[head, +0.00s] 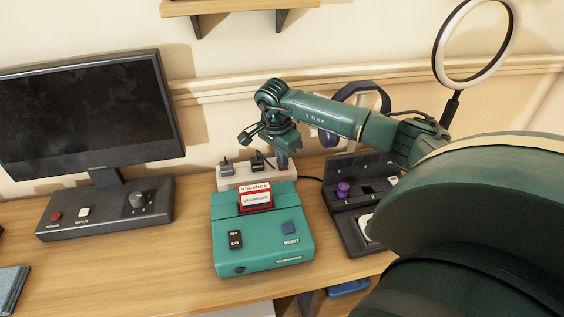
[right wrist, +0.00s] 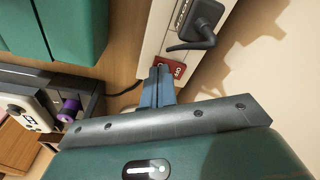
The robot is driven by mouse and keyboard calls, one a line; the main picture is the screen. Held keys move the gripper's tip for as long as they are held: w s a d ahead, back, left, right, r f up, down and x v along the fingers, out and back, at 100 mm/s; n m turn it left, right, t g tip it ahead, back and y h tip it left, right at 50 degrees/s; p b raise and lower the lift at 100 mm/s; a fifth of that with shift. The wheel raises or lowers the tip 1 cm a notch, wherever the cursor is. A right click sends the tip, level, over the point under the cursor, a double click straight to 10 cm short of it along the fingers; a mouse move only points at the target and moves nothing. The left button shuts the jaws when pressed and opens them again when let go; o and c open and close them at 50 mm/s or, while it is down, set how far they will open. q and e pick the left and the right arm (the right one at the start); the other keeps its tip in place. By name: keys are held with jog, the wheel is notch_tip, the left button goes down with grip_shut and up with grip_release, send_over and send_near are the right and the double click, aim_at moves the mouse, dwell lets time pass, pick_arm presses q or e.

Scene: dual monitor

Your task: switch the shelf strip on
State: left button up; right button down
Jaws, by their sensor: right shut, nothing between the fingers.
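A pale power strip (head: 228,183) with dark plugs stands at the back of the desk, behind the teal console. In the right wrist view the strip (right wrist: 153,46) has a red switch (right wrist: 172,67) with small white lettering at its near end. My right gripper (head: 282,162) points down at the strip's right end. In the right wrist view its shut, empty fingers (right wrist: 158,72) are at the red switch, partly covering it. I cannot tell whether they touch it. The switch is hidden in the head view. My left gripper is not in view.
The teal console (head: 262,255) with a red-and-white cartridge (head: 256,196) stands in front of the strip. A monitor (head: 85,115) and a dark control box (head: 108,208) are at left. A dark case with a purple knob (head: 343,189) is at right, near a ring light (head: 440,50).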

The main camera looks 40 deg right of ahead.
notch_tip(320, 180, up, 7)
jog(key=p, duration=0.5)
dwell(0.3)
dwell(0.5)
